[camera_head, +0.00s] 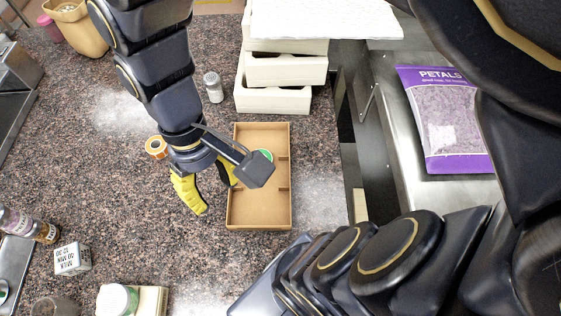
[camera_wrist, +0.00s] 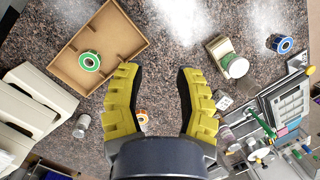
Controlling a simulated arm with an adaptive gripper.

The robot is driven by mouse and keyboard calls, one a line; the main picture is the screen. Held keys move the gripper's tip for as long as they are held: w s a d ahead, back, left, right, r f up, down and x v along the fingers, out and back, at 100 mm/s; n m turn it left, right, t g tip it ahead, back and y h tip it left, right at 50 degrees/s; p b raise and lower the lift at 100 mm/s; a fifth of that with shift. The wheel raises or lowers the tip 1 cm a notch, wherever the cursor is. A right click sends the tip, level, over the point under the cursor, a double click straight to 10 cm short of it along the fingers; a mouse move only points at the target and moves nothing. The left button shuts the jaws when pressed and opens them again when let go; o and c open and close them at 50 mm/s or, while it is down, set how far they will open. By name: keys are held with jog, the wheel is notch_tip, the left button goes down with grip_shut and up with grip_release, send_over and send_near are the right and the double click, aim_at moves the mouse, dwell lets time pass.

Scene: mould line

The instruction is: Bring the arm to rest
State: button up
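My gripper (camera_head: 212,200) hangs from my arm over the speckled countertop, at the left edge of the brown cardboard tray (camera_head: 240,222). Its yellow fingers are spread apart. In the wrist view my gripper (camera_wrist: 155,72) is open, with only bare countertop between the fingertips. A green-labelled roll (camera_wrist: 90,61) lies in the tray, apart from the fingers. In the head view the roll (camera_head: 262,155) is partly hidden by my gripper.
An orange-labelled roll (camera_head: 156,147) lies left of my wrist. A small jar (camera_head: 213,87) stands beside stacked cream moulds (camera_head: 285,70). A purple petals bag (camera_head: 448,120) lies at the right. A printed cube (camera_head: 72,259) stands front left. The countertop (camera_head: 120,200) left of my gripper is clear.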

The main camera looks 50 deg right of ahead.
jog(key=shift+m+t+h, duration=0.3)
jog(key=shift+h, duration=0.2)
jog(key=s, duration=0.1)
jog(key=s+d, duration=0.1)
jog(key=s, duration=0.1)
jog(key=s+r, duration=0.1)
jog(key=shift+s+d, duration=0.35)
jog(key=shift+d, duration=0.05)
